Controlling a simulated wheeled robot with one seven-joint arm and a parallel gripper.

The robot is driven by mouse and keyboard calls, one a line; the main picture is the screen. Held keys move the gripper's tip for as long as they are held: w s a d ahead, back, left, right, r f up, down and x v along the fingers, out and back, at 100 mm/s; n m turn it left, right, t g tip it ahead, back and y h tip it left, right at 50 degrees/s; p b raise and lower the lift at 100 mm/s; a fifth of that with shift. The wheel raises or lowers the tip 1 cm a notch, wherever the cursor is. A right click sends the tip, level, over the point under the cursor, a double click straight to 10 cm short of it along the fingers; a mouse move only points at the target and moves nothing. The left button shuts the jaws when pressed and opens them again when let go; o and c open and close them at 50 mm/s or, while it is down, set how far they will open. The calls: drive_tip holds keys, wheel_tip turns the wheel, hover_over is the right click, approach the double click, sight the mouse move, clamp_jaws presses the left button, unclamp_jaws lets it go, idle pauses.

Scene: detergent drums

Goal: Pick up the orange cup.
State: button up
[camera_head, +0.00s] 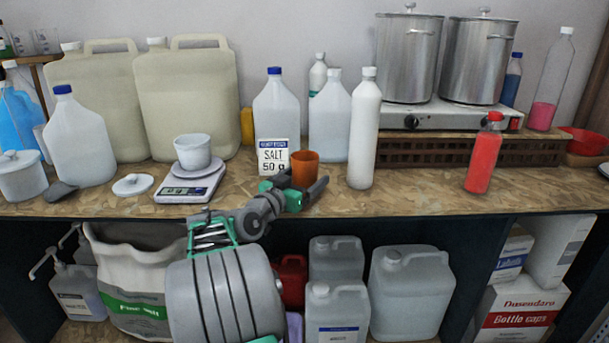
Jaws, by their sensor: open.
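The orange cup (305,168) stands upright on the wooden counter (420,194), right of the middle-left, just beside the white SALT label. My gripper (304,187) is at the near side of the cup, with its dark fingers spread. One finger is to the left of the cup and the other is at its lower right. The cup's lower part is partly hidden behind the gripper. I cannot tell whether the fingers touch the cup.
A salt bottle (276,108) stands close behind the cup on its left. A white bottle (364,130) stands to its right. A scale (190,185) with a white cup (193,151) is to the left. A red bottle (484,155) stands further right, with bare counter between.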

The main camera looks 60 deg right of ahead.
drive_tip(key=c, duration=1.5)
drive_tip(key=shift+c, duration=0.3)
drive_tip(key=shift+r, duration=0.1)
